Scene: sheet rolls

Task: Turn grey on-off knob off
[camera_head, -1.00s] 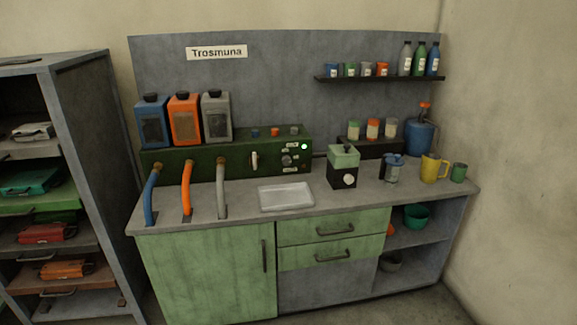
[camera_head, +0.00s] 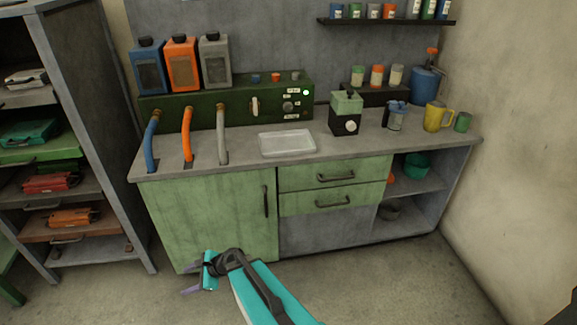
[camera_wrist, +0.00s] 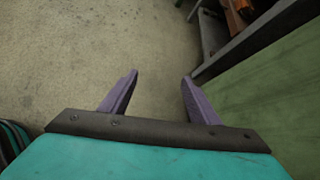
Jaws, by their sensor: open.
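A small dark grey knob (camera_head: 288,107) sits on the front right of the green machine (camera_head: 200,117), between small white labels too small to read. A lit, pale green light (camera_head: 306,92) is at its upper right. A white lever-like handle (camera_head: 254,107) is to its left. My gripper (camera_head: 187,280) is low over the floor in front of the green cabinet door, far below and left of the knob. In the wrist view my gripper (camera_wrist: 159,77) has its two purple fingers apart, with nothing between them. The knob is outside the wrist view.
The counter holds a clear tray (camera_head: 287,143) in front of the machine, and a black and green device (camera_head: 346,115) with a pale dial to its right. Three hoses run from the machine to the counter. A shelf rack (camera_head: 95,130) stands left. The floor in front is mostly clear.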

